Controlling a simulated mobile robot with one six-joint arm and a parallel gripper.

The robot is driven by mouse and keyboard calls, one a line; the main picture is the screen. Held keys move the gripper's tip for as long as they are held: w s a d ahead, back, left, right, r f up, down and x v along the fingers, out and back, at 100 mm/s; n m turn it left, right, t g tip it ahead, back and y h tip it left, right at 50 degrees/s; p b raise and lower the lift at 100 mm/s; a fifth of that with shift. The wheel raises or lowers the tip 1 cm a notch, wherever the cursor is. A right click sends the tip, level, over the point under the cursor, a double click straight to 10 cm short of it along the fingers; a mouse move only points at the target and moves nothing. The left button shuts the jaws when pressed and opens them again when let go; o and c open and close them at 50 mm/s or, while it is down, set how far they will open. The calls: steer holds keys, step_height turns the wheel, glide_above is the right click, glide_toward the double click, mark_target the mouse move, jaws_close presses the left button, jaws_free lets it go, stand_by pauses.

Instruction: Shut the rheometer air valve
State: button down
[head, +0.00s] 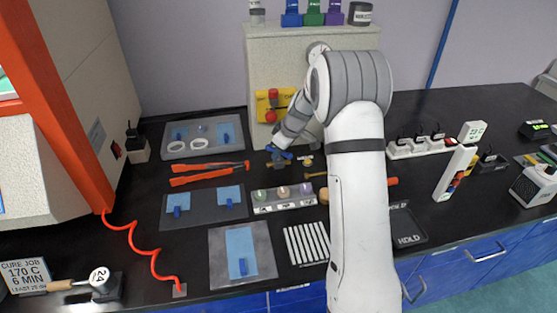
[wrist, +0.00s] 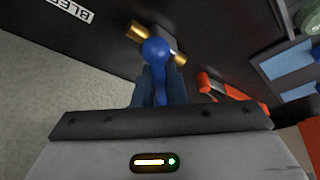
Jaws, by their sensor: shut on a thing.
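The air valve has a blue handle with a rounded end (wrist: 156,50) and a brass body (wrist: 136,32). In the wrist view my gripper (wrist: 158,82) is shut on the blue handle, with its dark fingers on either side. The brass fitting shows beyond the handle. In the head view my gripper (head: 279,153) reaches down to the valve on the dark bench, in front of the beige cabinet. The brass body (head: 278,163) shows there just below the fingers. My arm covers part of the bench to the right of the valve.
Orange-handled tongs (head: 208,173) lie to the left. A sample tray (head: 285,199) lies in front. A label reading "BLEED" (wrist: 68,10) lies near the valve.

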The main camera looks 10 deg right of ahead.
steer(key=m, duration=0.2)
steer(key=m+t+h, duration=0.1)
steer(key=m, duration=0.1)
steer(key=shift+r+h, duration=0.1)
steer(key=shift+h, duration=0.2)
steer(key=shift+m+h+p, duration=0.55)
steer(key=shift+m+h, duration=0.05)
steer(key=shift+m, duration=1.1)
steer(key=c, duration=1.5)
jaws_free()
steer(key=shift+v, duration=3.8)
steer(key=shift+s, duration=0.1)
